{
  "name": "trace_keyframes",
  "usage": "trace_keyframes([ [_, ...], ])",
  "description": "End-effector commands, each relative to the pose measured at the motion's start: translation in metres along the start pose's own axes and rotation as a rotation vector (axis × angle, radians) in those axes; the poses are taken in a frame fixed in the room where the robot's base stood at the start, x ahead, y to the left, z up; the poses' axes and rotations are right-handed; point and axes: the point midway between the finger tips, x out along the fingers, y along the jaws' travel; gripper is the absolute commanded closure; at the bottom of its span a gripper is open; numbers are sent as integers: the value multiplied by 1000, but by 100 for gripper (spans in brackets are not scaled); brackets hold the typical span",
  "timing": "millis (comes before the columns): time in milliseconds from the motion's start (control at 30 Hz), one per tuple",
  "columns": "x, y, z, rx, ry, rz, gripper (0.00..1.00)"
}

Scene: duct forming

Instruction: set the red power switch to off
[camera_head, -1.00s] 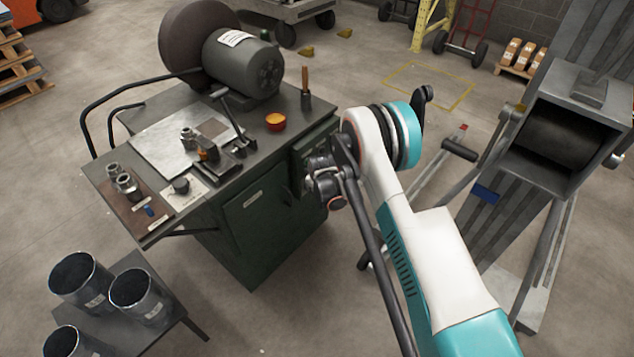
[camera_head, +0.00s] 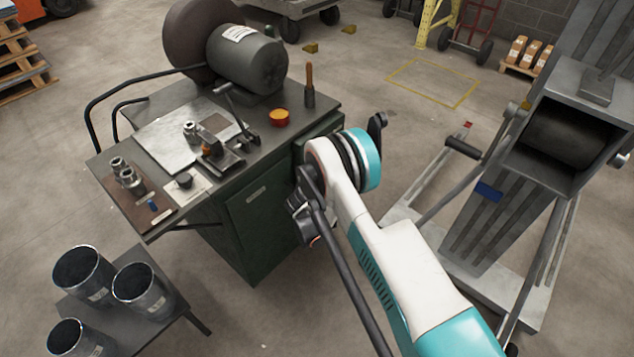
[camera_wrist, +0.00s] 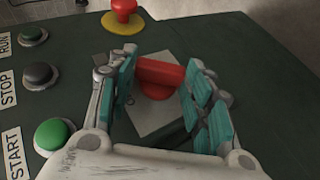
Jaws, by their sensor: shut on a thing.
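The red power switch (camera_wrist: 158,78) shows in the wrist view as a red bar-shaped handle on a pale square plate (camera_wrist: 158,116), set in a dark green panel. The bar lies nearly crosswise in the picture, tilted slightly down to the right. My gripper (camera_wrist: 163,70) is around it, with one teal-padded finger at each end, shut on the handle. Any position marks on the plate are hidden or unreadable. In the head view my gripper is at the green cabinet (camera_head: 262,225), and the switch is hidden behind my arm.
In the wrist view, a red mushroom button (camera_wrist: 124,12) on a yellow base stands above the switch. A stand with metal cylinders (camera_head: 140,288) is front left.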

Motion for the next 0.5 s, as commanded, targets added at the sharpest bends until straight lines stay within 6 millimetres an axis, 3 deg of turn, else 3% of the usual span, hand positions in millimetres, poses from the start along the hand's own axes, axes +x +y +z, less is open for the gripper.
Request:
trace_keyframes([
  [367, 0, -1, 1, 0, -1, 2, 77],
  [400, 0, -1, 1, 0, -2, 2, 47],
  [467, 0, -1, 1, 0, -2, 2, 33],
  [500, 0, -1, 1, 0, -1, 2, 33],
])
